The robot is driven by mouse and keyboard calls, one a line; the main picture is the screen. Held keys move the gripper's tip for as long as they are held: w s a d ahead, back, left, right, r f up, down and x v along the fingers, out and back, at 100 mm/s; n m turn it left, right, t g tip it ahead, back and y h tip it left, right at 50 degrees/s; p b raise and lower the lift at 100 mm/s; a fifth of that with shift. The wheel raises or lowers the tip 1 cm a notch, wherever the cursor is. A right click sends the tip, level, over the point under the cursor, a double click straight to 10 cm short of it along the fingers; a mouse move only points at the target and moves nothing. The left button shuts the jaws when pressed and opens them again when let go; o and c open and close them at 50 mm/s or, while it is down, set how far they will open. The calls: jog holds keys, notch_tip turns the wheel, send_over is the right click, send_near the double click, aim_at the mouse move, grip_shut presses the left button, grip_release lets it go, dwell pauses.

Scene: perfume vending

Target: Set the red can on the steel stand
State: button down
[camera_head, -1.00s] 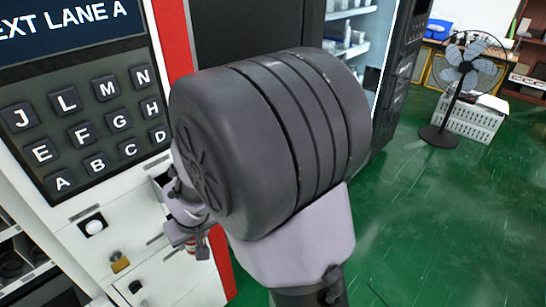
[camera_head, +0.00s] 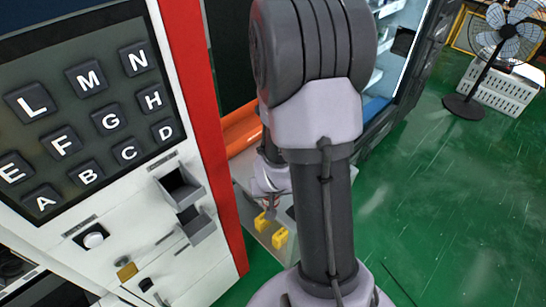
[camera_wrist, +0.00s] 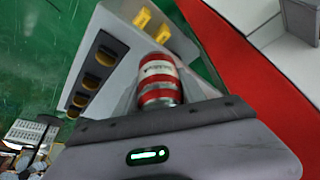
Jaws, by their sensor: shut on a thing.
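The red can (camera_wrist: 160,72), banded red and white, is between the fingers of my gripper (camera_wrist: 163,92) in the wrist view. The gripper is shut on it. A grey metal surface (camera_wrist: 118,22) with two yellow blocks (camera_wrist: 152,25) lies beyond the can; it looks like the steel stand. In the head view this surface (camera_head: 246,208) shows low behind my arm, right of the vending machine's red edge, with its yellow blocks (camera_head: 279,237). The can appears apart from it, but the gap is hard to judge. My arm mostly hides the gripper in the head view.
The vending machine (camera_head: 160,240) with a letter keypad (camera_head: 95,115) and small open bins (camera_head: 180,188) stands at the left. An orange cylinder (camera_head: 240,130) is behind my arm. A fan (camera_head: 490,60) and white crate (camera_head: 505,88) stand far right. Green floor (camera_head: 440,200) is clear.

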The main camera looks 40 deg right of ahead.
jog(key=d+b, duration=0.1)
jog(key=d, duration=0.1)
jog(key=w+d+f+b, duration=0.1)
jog(key=b, duration=0.1)
jog(key=w+d+f+b, duration=0.1)
jog(key=d+b, duration=0.1)
jog(key=shift+w+d, duration=0.15)
jog(key=shift+d, duration=0.15)
jog(key=w+d, duration=0.1)
jog(key=d, duration=0.1)
jog(key=w+d, duration=0.1)
jog(key=d, duration=0.1)
jog(key=w+d+b, duration=0.1)
jog(key=d, duration=0.1)
jog(key=shift+w+r, duration=0.2)
jog(key=shift+r, duration=0.05)
jog(key=shift+w+d+f, duration=0.1)
jog(key=shift+w+d, duration=0.05)
jog(key=shift+d, duration=0.15)
notch_tip(320, 180, down, 3)
jog(key=shift+f+b, duration=0.2)
jog(key=shift+b, duration=0.95)
jog(key=shift+r, duration=0.15)
jog(key=c, duration=0.7)
grip_release()
